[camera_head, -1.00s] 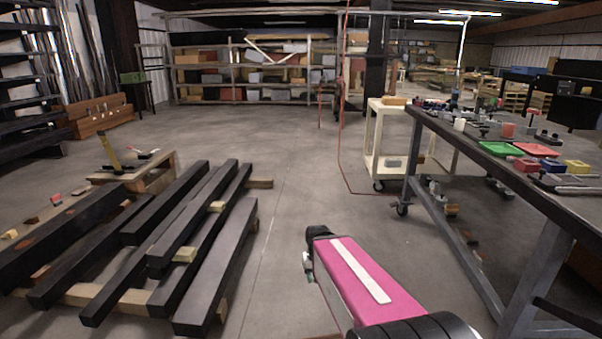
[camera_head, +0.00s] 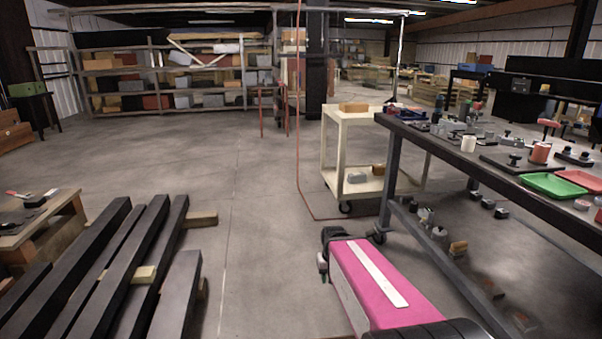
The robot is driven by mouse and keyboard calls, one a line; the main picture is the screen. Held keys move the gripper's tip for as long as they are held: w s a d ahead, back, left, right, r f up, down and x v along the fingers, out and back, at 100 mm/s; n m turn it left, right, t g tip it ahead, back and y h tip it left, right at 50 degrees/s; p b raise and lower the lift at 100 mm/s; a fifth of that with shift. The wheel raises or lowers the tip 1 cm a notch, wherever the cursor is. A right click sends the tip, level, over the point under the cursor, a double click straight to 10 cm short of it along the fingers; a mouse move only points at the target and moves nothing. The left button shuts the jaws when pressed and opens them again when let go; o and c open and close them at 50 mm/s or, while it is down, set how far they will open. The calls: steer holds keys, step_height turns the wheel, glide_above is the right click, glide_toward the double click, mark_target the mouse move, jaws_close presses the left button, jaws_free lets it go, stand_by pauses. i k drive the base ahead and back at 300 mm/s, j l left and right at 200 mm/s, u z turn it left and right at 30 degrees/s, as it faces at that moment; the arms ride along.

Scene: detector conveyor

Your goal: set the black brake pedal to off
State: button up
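I cannot make out a black brake pedal in this view. My pink arm link with a white stripe reaches up from the bottom edge, right of the middle. Its dark far end is over the bare floor. My gripper's fingers do not show, so I cannot see whether it holds anything.
A long dark workbench (camera_head: 470,163) with small parts, a green tray (camera_head: 550,185) and a red tray (camera_head: 584,180) runs along the right. A cream wheeled cart (camera_head: 338,150) stands beyond it. Black beams (camera_head: 105,255) lie at lower left. The middle floor is clear.

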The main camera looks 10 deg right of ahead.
mark_target(372, 231)
steer(key=i+z, duration=0.35)
steer(key=i, duration=0.15)
steer(key=i+z, duration=0.4)
steer(key=i, duration=0.15)
steer(key=i+j+z, duration=0.35)
steer(key=i, duration=0.15)
steer(key=i+l+z, duration=0.25)
steer(key=z, duration=0.2)
steer(key=i+l, duration=0.2)
steer(key=l, duration=0.15)
